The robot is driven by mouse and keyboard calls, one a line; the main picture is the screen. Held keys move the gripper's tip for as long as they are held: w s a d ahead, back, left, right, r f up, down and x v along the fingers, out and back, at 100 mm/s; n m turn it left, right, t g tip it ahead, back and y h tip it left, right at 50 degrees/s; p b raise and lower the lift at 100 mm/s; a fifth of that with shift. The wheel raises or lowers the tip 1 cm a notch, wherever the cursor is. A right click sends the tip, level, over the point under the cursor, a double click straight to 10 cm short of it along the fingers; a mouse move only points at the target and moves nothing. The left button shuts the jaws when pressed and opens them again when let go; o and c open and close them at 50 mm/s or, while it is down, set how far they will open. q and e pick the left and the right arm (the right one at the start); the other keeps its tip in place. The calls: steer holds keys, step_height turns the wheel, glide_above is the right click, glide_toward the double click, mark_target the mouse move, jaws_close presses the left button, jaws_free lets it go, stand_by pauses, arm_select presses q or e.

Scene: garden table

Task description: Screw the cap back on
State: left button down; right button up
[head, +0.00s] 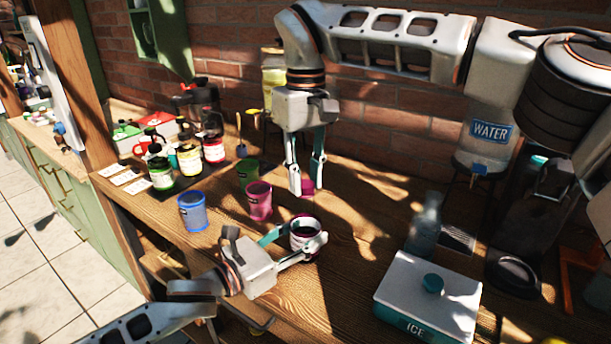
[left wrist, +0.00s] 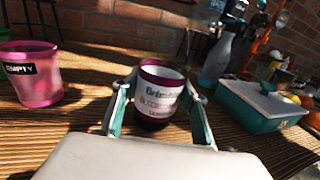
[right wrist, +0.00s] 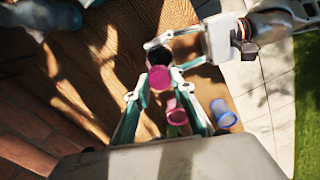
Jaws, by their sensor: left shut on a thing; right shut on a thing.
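A small jar (head: 304,246) with a white label and dark purple contents stands upright on the wooden table. My left gripper (head: 306,234) is shut around its sides; the jar also shows between the fingers in the left wrist view (left wrist: 158,97). Its mouth looks open and dark in the right wrist view (right wrist: 156,56). My right gripper (head: 306,187) points down and is shut on a magenta cap (head: 308,186). In the right wrist view the cap (right wrist: 160,77) is between the fingertips and partly overlaps the jar.
Pink (head: 259,201), green (head: 248,173) and blue (head: 192,211) cups stand left of the jar. A white ice box (head: 428,300) and a clear bottle (head: 425,226) stand to the right. A water dispenser (head: 490,130) is at the back right. Several jars crowd the back left.

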steer(key=o, duration=0.7)
steer(key=shift+r, duration=2.25)
steer(key=shift+c, duration=0.6)
